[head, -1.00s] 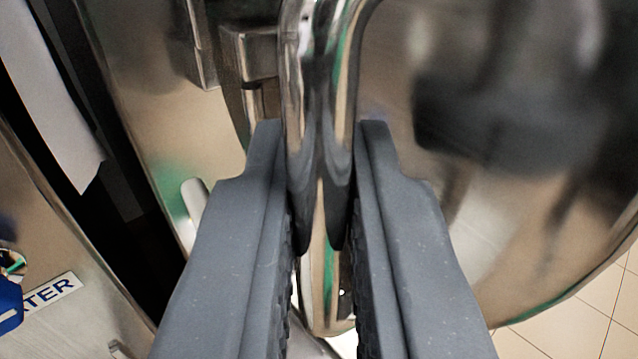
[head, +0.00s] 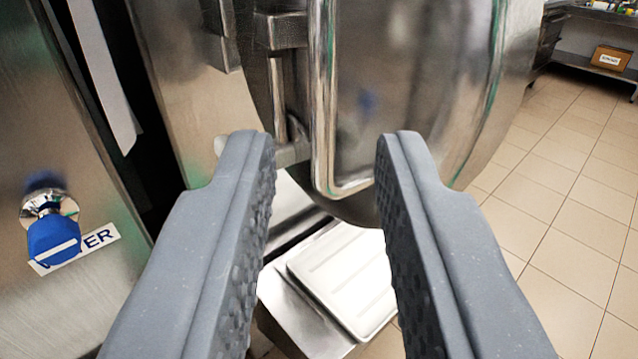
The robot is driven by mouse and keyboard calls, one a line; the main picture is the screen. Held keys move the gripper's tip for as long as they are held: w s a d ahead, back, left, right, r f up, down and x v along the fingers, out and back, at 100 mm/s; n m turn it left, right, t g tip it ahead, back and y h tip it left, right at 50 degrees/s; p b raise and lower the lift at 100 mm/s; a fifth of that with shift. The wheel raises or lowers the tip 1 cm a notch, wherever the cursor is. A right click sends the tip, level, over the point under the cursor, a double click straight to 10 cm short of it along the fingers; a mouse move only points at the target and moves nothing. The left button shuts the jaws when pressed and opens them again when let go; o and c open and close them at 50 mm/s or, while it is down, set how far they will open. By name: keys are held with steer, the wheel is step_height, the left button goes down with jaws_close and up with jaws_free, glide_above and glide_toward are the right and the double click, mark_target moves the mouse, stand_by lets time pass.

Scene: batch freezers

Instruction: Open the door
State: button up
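The round steel freezer door (head: 410,90) is at the upper middle of the head view, standing out from the machine front (head: 185,80). Its shiny bar handle (head: 322,110) runs down the door's left part and bends right at the bottom. My gripper (head: 325,145) is open and empty. Its two grey fingers are wide apart, with the handle's lower end showing between and beyond the fingertips. I cannot tell how far the handle is from the fingertips.
A blue tap knob (head: 55,240) beside a "WATER" label is on the steel panel at left. A pale tray (head: 345,275) lies below the door. Tiled floor (head: 570,220) is clear at right. A shelf with a cardboard box (head: 610,58) stands at the far right.

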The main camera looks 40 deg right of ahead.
steer(key=v, duration=0.6)
steer(key=shift+b, duration=0.3)
steer(key=shift+s+a, duration=0.1)
